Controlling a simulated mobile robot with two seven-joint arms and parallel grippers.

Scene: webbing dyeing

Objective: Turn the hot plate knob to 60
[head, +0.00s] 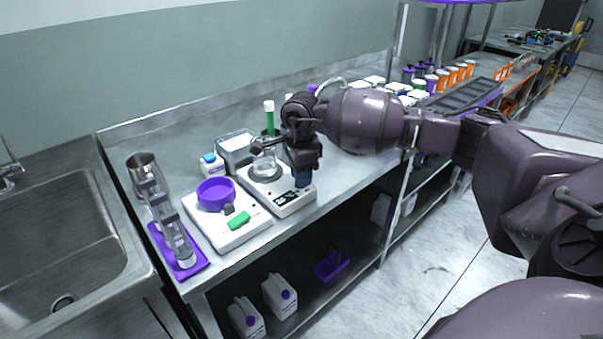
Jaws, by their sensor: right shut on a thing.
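The hot plate (261,190) is a pale box on the steel bench with a round top and a dark-marked front panel. A clear glass vessel (264,164) sits on its round top. My left gripper is not in view.
A white scale (229,231) with a purple bowl (215,191) and a green item (239,221) stands left of the hot plate. Bottles and jars stand behind my arm.

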